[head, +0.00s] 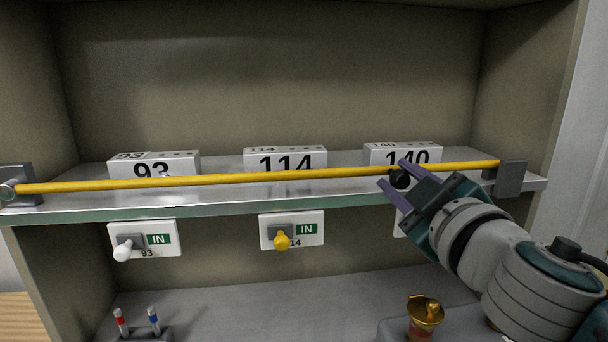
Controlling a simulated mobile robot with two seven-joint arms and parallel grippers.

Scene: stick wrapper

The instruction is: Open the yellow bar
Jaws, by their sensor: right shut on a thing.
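The yellow bar (230,179) runs across the front of the shelf, from a grey bracket with a round pivot (8,190) at the left to a grey block (511,178) at the right. It lies almost level, with its right end at the block. A black knob (400,179) sits on the bar toward its right part. My right gripper (396,180) has its purple fingers around the knob and is shut on it. The fingers partly hide the knob and the bar there. My left gripper is out of view.
White boxes marked 93 (154,164), 114 (285,159) and 140 (402,154) stand on the shelf behind the bar. Below hang plates with a white knob (123,251) and a yellow knob (281,242). A gold fitting (425,312) stands lower right.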

